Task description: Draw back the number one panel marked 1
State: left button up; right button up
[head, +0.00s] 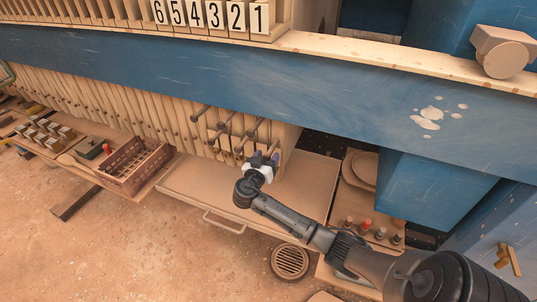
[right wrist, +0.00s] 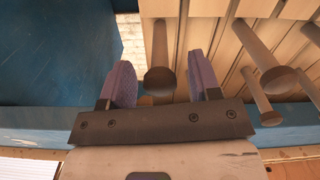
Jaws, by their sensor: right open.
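The number plate marked 1 (head: 259,18) is the rightmost of the row of number plates on the top beam. Below the blue beam, the rightmost pale wooden panel (head: 287,138) stands at the right end of the panel stack. Round wooden handle pegs (head: 224,128) stick out of the panels near it. My right gripper (head: 262,160) is at the lower front of this end panel. In the right wrist view its two purple-grey fingers (right wrist: 160,78) are open, with one peg (right wrist: 159,55) between them; contact cannot be told. My left gripper is out of view.
A wide drip tray (head: 185,185) with a front handle lies below the panels. A crate (head: 135,168) stands left, and a shelf with small bottles (head: 365,226) stands right. The blue beam (head: 200,62) runs above the gripper. A drain grate (head: 290,261) is in the floor.

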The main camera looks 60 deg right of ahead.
jog(key=shift+w+d, duration=0.1)
jog(key=shift+d, duration=0.7)
jog(key=shift+c, duration=0.2)
grip_shut()
